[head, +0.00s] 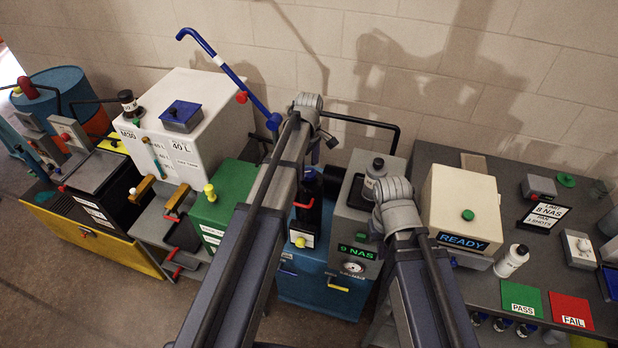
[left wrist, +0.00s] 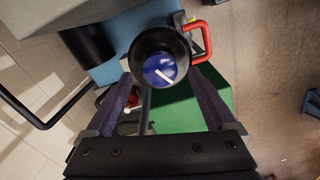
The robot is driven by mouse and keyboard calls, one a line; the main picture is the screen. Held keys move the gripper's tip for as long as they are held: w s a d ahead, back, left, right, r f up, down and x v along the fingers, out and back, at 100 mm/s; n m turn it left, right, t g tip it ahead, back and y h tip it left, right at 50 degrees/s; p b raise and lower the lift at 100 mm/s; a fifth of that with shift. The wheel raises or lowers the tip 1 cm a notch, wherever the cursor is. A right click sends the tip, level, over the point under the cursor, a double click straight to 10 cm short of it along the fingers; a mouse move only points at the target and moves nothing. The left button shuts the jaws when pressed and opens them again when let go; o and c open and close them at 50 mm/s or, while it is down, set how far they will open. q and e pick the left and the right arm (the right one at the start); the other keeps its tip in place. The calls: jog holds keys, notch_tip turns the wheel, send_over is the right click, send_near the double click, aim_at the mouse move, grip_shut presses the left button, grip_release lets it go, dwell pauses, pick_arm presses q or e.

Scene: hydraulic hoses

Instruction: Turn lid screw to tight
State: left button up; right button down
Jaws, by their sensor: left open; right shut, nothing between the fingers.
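In the left wrist view, the lid screw (left wrist: 160,70) is a round blue knob with a white line, set in a black round housing (left wrist: 140,52). The white line runs toward the lower right of the picture. My left gripper (left wrist: 162,78) is open. Its two dark fingers stand on either side of the knob in the picture, with nothing held between them; I cannot tell how far above it they are. In the head view the black housing (head: 308,195) stands on the blue unit, partly behind my left arm. My right gripper's fingers are hidden behind my right arm.
A red handle (left wrist: 200,40) stands close beside the black housing. A green box (left wrist: 185,112) lies below the left fingers. A black pipe (head: 385,122) runs near the wall. A grey unit (head: 350,215) with a bottle (head: 374,172) and a white READY box (head: 470,205) stand right.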

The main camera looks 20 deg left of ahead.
aim_at(309, 171)
pick_arm(q)
notch_tip(309, 171, down, 3)
jog(key=shift+f+b, duration=0.15)
jog(key=shift+b, duration=1)
jog(key=c, duration=1.4)
